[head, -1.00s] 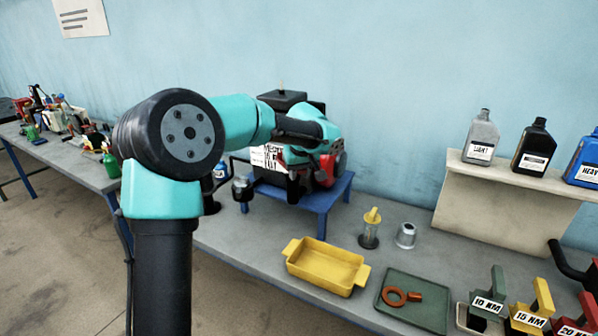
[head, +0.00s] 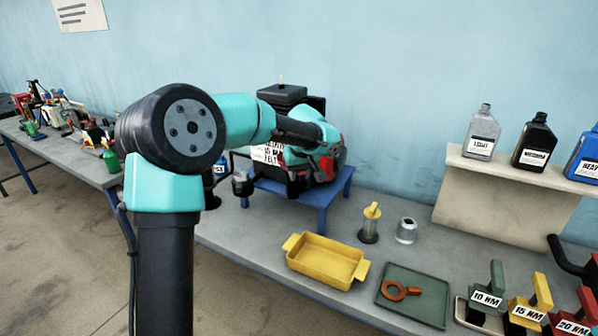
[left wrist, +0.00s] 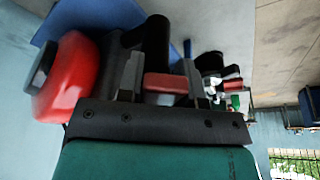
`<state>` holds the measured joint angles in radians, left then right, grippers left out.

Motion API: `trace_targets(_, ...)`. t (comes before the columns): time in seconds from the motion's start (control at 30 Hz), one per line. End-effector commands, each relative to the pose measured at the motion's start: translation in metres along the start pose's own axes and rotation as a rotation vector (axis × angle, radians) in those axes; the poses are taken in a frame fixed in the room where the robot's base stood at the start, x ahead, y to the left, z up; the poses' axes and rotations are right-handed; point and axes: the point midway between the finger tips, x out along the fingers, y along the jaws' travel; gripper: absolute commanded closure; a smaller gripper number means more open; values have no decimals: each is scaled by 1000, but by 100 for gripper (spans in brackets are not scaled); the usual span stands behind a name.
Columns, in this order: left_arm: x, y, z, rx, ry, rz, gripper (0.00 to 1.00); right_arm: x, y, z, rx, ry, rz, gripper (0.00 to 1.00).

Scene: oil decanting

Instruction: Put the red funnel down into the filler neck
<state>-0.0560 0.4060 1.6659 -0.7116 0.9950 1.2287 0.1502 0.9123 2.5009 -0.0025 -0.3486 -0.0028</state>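My left gripper (left wrist: 163,85) shows in the left wrist view, with a dull red piece (left wrist: 166,83) filling the space between its two fingers. The piece looks like part of the red funnel; the rest of it is hidden. In the head view my left arm reaches to the front of the engine (head: 285,95), and its wrist hides the fingers and the funnel. I cannot make out the filler neck or how the funnel stands to it. A black cylinder (left wrist: 155,40) shows just beyond the fingers. My right gripper is not in view.
The engine sits on a blue stand (head: 325,195). A rounded red part (left wrist: 68,80) lies close beside the left fingers.

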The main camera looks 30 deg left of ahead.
Motion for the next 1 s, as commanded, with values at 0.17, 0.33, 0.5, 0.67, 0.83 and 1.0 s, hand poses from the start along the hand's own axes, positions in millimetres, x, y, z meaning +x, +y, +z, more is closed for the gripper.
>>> trace_targets(0.17, 0, 0, 0, 0, 0, 1, 50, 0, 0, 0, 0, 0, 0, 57)
trace_targets(0.33, 0, 0, 0, 0, 0, 1, 39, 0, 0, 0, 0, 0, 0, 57)
trace_targets(0.5, -1, 0, 0, 0, 0, 1, 39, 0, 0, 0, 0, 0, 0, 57)
trace_targets(0.67, -7, 0, 0, 0, 1, 2, 39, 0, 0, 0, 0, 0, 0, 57)
trace_targets(0.83, -27, 1, 0, 0, 3, 4, 39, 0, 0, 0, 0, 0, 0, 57)
trace_targets(1.0, -59, 1, 0, -1, 3, 5, 39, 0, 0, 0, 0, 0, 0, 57)
